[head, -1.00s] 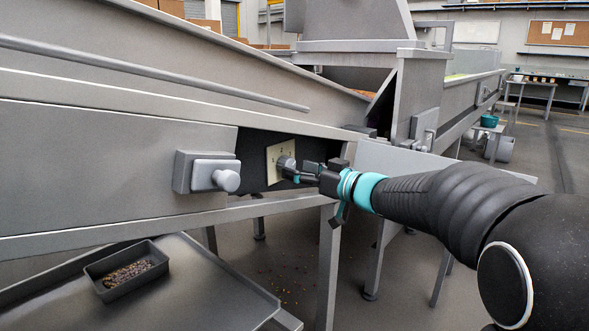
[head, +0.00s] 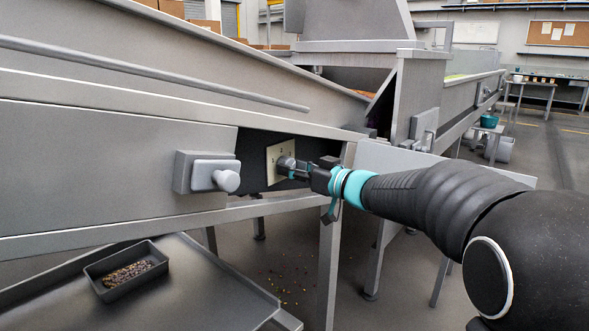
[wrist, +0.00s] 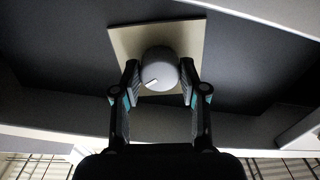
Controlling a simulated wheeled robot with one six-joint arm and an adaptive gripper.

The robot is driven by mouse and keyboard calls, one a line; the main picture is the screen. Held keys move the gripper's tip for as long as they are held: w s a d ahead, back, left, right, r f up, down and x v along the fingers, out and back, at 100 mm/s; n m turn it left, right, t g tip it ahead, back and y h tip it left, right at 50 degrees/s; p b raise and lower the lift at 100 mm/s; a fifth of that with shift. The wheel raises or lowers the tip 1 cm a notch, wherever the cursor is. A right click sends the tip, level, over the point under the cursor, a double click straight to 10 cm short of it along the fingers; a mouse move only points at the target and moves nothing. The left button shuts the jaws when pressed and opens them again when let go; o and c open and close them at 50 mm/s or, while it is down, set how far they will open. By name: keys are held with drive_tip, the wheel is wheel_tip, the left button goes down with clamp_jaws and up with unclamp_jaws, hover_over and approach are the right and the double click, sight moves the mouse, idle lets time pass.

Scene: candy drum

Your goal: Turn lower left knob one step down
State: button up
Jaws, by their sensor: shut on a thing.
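The knob (wrist: 160,68) is a round grey dial with a white pointer line, set on a cream plate (wrist: 184,34) with numbers. In the wrist view the pointer line lies toward the lower left of the knob's face. My gripper (wrist: 160,80) is shut on the knob, one finger on each side of it. In the head view my gripper (head: 297,168) reaches in from the right to the knob (head: 285,165). The cream plate (head: 273,157) sits in a dark recess of the machine's side. The fingers hide part of the plate's numbers.
A grey box with a round handle (head: 227,180) stands out from the panel left of the recess. A metal rail (head: 130,219) runs below. A dark tray of small pieces (head: 104,285) sits on a low shelf. A flat panel (head: 440,166) lies behind my arm.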

drive_tip(key=n+b, duration=0.4)
drive_tip(key=n, duration=0.7)
drive_tip(key=shift+n, duration=0.3)
idle(0.4)
drive_tip(key=o, duration=1.1)
drive_tip(key=shift+o, duration=0.2)
